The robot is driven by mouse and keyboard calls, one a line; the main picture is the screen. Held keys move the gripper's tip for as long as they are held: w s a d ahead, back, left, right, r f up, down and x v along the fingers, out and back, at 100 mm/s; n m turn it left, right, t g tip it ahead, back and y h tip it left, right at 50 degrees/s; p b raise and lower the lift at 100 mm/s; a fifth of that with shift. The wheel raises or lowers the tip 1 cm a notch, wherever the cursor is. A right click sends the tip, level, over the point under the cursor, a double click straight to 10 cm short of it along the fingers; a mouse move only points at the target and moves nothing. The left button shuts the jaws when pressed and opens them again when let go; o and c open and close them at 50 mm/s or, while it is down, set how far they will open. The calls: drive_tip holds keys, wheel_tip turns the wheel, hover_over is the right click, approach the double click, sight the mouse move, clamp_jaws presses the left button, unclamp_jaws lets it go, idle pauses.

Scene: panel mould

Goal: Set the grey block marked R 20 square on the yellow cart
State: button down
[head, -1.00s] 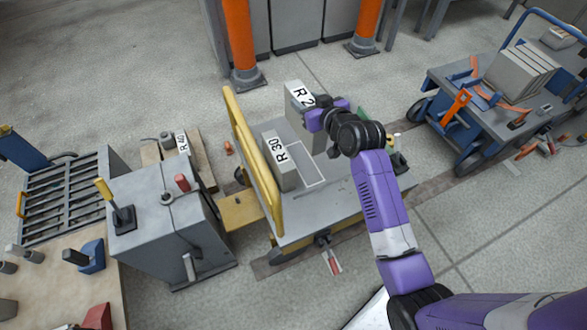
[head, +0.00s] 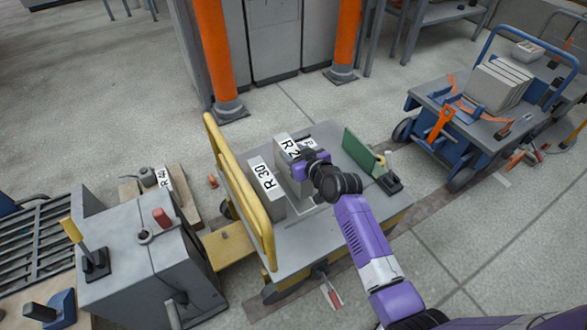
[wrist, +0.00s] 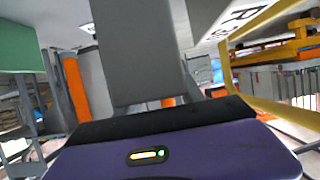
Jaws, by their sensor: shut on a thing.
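The grey block with a white label reading R 2, its last mark hidden (head: 288,148), is upright in my gripper (head: 312,168) over the yellow cart's grey deck (head: 290,252). It is just right of and behind the grey block marked R 30 (head: 267,187), close beside it. A pale outline shows on the deck below it. My gripper is shut on the block and covers part of it. In the wrist view the held block (wrist: 135,55) rises from my gripper. I cannot tell whether its base touches the deck.
The cart's yellow rail (head: 238,190) runs along its left side. A green plate (head: 362,152) stands on the deck's right part. Another white label (head: 309,143) shows behind the held block. Orange posts (head: 215,60) stand behind; a blue cart (head: 450,120) is at right.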

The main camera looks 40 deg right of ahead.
drive_tip(key=shift+f+b, duration=1)
drive_tip(key=shift+f, duration=1.65)
drive_tip(key=shift+f, duration=0.2)
drive_tip(key=c, duration=0.7)
unclamp_jaws()
